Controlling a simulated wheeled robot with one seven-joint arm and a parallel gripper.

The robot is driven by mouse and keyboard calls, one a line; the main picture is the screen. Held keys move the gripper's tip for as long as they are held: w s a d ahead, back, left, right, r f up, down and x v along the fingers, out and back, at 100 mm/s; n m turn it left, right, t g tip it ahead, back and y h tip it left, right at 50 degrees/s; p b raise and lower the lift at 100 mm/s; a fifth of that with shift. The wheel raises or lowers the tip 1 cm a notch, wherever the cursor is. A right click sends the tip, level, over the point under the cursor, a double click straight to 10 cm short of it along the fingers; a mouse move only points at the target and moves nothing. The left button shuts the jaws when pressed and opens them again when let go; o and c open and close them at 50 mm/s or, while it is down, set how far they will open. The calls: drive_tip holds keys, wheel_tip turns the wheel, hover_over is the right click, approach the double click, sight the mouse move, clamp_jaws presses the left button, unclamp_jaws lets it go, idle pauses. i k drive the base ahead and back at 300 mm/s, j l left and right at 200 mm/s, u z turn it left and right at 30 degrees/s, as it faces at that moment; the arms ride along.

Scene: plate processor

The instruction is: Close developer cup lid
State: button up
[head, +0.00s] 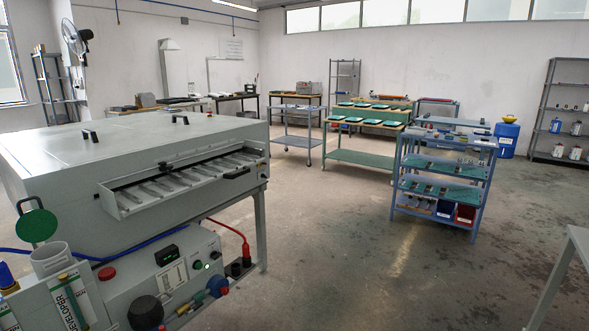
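The developer cup (51,260) is a pale grey round cup at the lower left, on the front of the grey plate processor (190,200). Its round green lid (37,226) stands up above the cup's rim, tilted open, with its flat face toward me. The cup's mouth is uncovered. A panel marked DEVELOPER (72,303) is just below the cup. My gripper is not in view.
A control box (175,280) with knobs, a red button (107,273) and blue and red hoses sits right of the cup. A blue bottle top (6,274) is at the left edge. A blue shelf cart (443,185) stands at right. Open floor lies between.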

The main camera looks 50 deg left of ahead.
sight(34, 226)
drive_tip(key=i+j, duration=0.7)
drive_tip(key=j, duration=0.25)
drive_tip(key=j+u, duration=0.1)
drive_tip(key=u, duration=0.35)
drive_tip(key=i+u, duration=0.15)
drive_tip(key=u, duration=0.7)
drive_tip(key=i+u, duration=0.15)
drive_tip(key=u, duration=2.15)
